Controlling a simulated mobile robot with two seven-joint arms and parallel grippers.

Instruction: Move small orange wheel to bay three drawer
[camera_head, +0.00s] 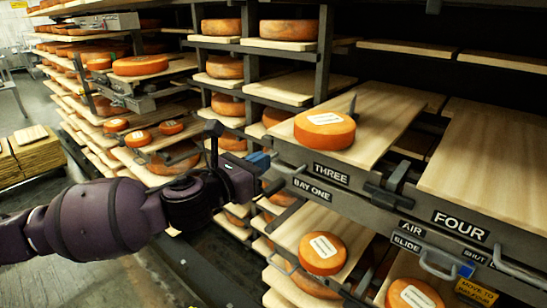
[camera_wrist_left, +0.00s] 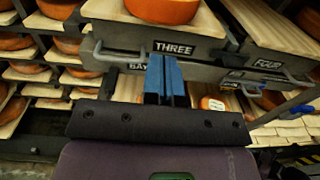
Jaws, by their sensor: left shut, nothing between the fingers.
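An orange wheel (camera_head: 318,139) with a white label lies on the wooden board of the drawer marked THREE (camera_head: 375,115); its lower edge shows in the left wrist view (camera_wrist_left: 162,10). Smaller labelled orange wheels (camera_head: 138,139) lie on a shelf at the left. I cannot tell which is the task's small wheel. My left gripper (camera_head: 260,160) is shut and empty, at the front left corner of drawer three, below the wheel. In the left wrist view its blue fingers (camera_wrist_left: 165,80) point at the drawer front below the THREE label. I cannot tell whether they touch it. My right gripper is not in view.
A drawer marked FOUR (camera_head: 490,165) with a bare board stands out at the right. Metal handles (camera_head: 440,266) stick out of the fronts. Labelled wheels (camera_head: 322,253) lie on boards below. Racks of wheels fill the left; floor shows at lower left.

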